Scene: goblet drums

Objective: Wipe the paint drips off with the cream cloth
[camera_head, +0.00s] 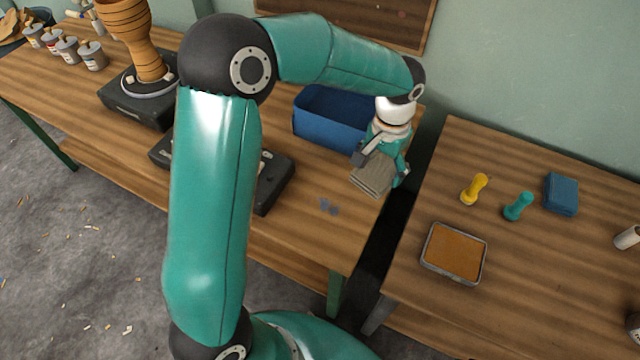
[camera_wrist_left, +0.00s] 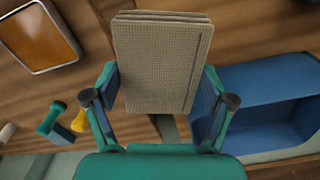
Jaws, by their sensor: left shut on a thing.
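The cream cloth (camera_head: 373,175) is a folded beige pad, and my left gripper (camera_head: 382,154) is shut on it above the right end of the left workbench. The left wrist view shows the cloth (camera_wrist_left: 163,62) between the two fingers (camera_wrist_left: 160,104). Blue-grey paint drips (camera_head: 328,206) lie on the bench top, to the left of and nearer than the cloth. The cloth appears apart from these drips. My right gripper is in neither view.
A blue bin (camera_head: 335,118) stands just left of the gripper. A dark gap separates the benches. The right bench holds an orange-filled tray (camera_head: 453,254), yellow (camera_head: 474,189) and teal (camera_head: 518,206) handled tools and a blue block (camera_head: 561,194). A goblet drum (camera_head: 136,40) stands far left.

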